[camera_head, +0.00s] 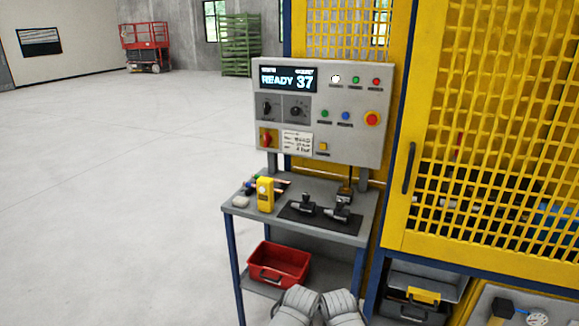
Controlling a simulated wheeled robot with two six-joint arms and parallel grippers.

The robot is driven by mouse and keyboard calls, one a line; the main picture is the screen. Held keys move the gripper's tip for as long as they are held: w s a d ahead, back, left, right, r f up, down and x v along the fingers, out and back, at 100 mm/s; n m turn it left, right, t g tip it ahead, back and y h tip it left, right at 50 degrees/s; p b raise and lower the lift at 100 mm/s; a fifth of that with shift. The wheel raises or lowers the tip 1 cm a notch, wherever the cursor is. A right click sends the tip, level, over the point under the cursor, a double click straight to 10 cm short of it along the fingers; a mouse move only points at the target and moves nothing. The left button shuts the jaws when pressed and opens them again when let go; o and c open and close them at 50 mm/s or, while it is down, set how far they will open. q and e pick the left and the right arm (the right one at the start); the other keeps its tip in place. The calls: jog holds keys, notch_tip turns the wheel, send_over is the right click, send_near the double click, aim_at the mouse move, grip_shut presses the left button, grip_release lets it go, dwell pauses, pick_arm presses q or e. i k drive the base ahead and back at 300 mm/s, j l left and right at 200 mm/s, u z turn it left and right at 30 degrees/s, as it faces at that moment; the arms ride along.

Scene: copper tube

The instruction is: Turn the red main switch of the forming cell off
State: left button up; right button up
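The red main switch (267,140) is a red rotary knob on a yellow plate at the lower left of the grey control panel (360,142). The panel stands upright above a grey bench. The knob looks roughly upright, but it is too small to read its exact position or markings. The panel display (288,80) is lit and reads "READY 37".
The bench (235,206) carries a yellow device (265,195) and dark tools on a black mat. A red emergency button (372,119) is on the panel's right. A red bin (278,264) sits below. Yellow mesh guarding (396,200) stands at right; the floor at left is clear.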

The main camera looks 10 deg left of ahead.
aim_at(267, 139)
jog(key=i+j+z, duration=0.4)
jog(key=i+j, duration=0.15)
jog(key=i+j+z, duration=0.15)
jog(key=j, duration=0.25)
jog(key=i+j+z, duration=0.2)
jog(key=i+j, duration=0.15)
jog(key=i+j+z, duration=0.2)
jog(key=j, duration=0.25)
